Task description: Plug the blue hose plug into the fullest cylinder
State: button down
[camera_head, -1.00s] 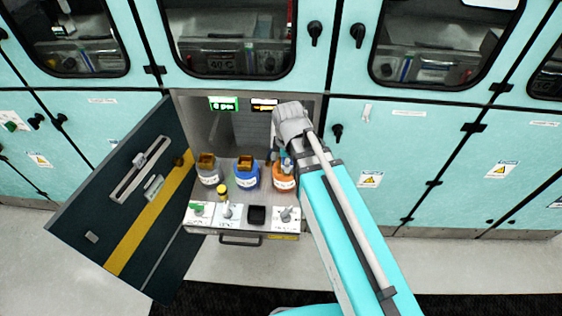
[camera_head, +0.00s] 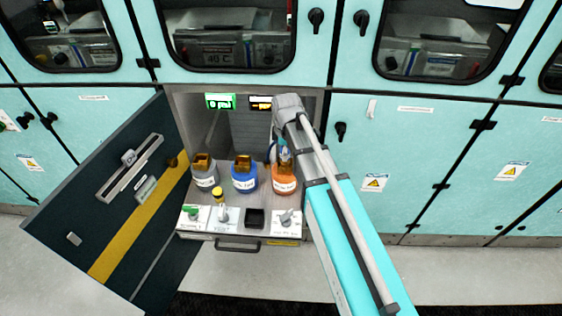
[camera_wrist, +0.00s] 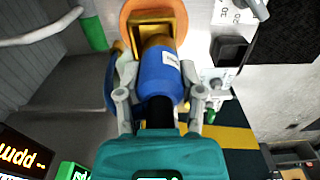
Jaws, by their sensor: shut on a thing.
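My gripper (camera_head: 283,146) is shut on the blue hose plug (camera_wrist: 162,75), a blue cylinder with a white label and a black stem or hose between the fingers. In the head view the plug (camera_head: 284,154) is over the orange cylinder (camera_head: 284,182), close to its brown square top. In the wrist view the plug overlaps that brown top (camera_wrist: 148,20); I cannot tell whether they touch. The grey cylinder (camera_head: 205,178) and the blue cylinder (camera_head: 244,182) stand to the left, each with a brown top. Fill levels cannot be read.
The cylinders stand on a pull-out drawer (camera_head: 236,238) with switches and a black square cup (camera_head: 254,218) at its front. A small yellow-topped bottle (camera_head: 218,194) stands near the switches. An open dark door (camera_head: 110,215) is on the left. A cabinet wall is on the right.

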jog(key=shift+f, duration=0.1)
dwell(0.3)
jog(key=shift+w+f+b, duration=0.45)
jog(key=shift+f+b, duration=0.3)
jog(key=shift+b, duration=0.05)
jog(key=shift+f+b, duration=1.2)
jog(key=shift+f, duration=0.2)
jog(key=shift+c, duration=1.1)
grip_release()
jog(key=shift+r, duration=0.1)
jog(key=shift+r, duration=0.15)
notch_tip(320, 180, up, 12)
jog(key=p, duration=1.2)
